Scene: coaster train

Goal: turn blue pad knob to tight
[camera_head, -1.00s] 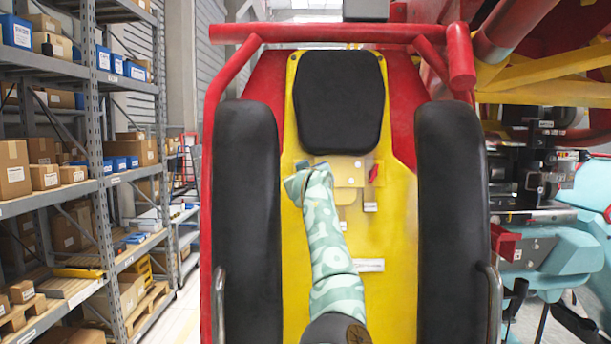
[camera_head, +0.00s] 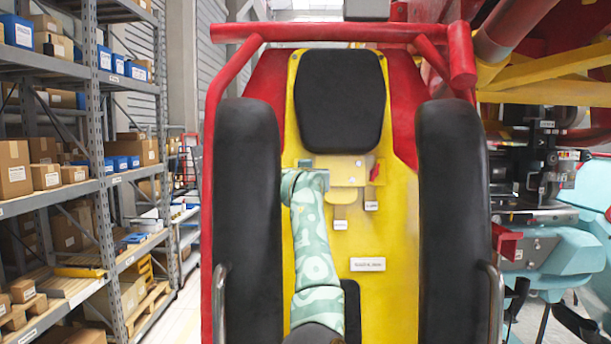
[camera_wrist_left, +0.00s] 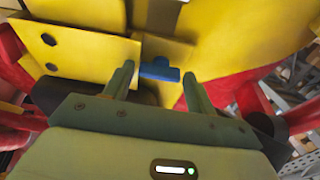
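The blue pad knob (camera_wrist_left: 159,70) shows in the left wrist view as a small blue bar with a raised stub, in front of a yellow plate (camera_wrist_left: 85,45). My left gripper (camera_wrist_left: 159,80) is open, one finger on each side of the knob. A gap shows between each finger and the knob, and no contact is visible. In the head view my left gripper (camera_head: 306,165) is at the left end of the yellow plate below the headrest, and I cannot make out the blue knob there. My right gripper is not in view.
A red knob (camera_head: 375,171) is at the plate's right end. The black headrest (camera_head: 340,101) is above, and tall black side pads (camera_head: 247,200) flank the yellow seat back (camera_head: 390,235). White labels (camera_head: 367,264) are below the plate. Shelves (camera_head: 75,185) stand at left.

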